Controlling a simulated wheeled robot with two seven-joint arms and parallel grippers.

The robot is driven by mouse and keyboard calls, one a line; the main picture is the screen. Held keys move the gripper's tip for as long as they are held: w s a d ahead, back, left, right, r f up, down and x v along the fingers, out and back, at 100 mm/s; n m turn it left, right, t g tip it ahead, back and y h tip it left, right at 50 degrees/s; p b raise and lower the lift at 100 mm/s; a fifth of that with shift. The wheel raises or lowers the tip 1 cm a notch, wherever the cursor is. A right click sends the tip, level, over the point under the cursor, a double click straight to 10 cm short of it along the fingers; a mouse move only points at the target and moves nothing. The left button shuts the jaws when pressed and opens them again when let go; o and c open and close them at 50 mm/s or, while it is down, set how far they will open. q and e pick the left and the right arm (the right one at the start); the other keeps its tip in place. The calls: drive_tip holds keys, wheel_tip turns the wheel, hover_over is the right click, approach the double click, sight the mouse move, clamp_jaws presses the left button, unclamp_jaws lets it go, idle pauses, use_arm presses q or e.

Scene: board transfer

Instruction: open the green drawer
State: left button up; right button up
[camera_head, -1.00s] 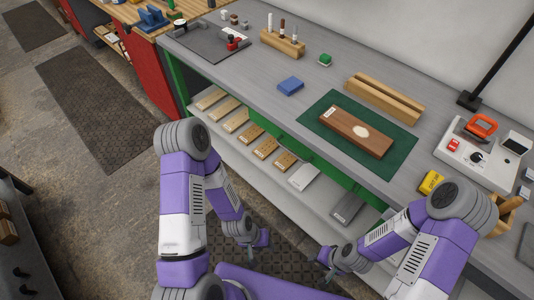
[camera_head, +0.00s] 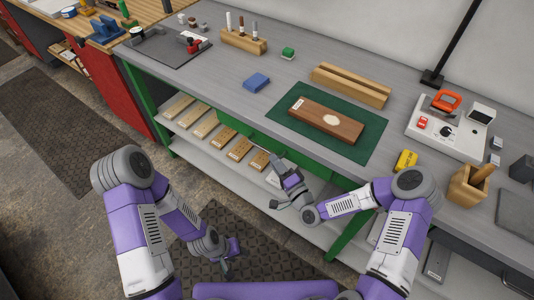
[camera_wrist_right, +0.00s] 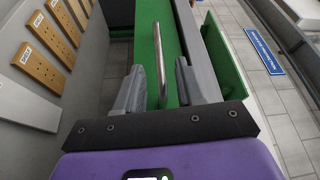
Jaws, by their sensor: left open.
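The green drawer (camera_head: 232,128) is set under the front edge of the grey bench and looks shut. My right gripper (camera_head: 279,165) is in front of it, partly covering the drawer front. In the right wrist view the green drawer front (camera_wrist_right: 148,30) carries a long metal bar handle (camera_wrist_right: 160,60). My right gripper's fingers (camera_wrist_right: 157,92) are apart, with the handle lying between them in the picture. I see no clear contact with it. My left gripper (camera_head: 228,262) hangs low over the floor mat, open and empty, away from the drawer.
A shelf below the drawer (camera_head: 190,145) holds several wooden blocks. A green bench leg (camera_head: 345,238) stands right of my right gripper.

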drive_tip(key=x, duration=0.5)
drive_tip(key=shift+w+a+b, duration=0.2)
drive_tip(key=shift+b, duration=0.1)
clamp_jaws()
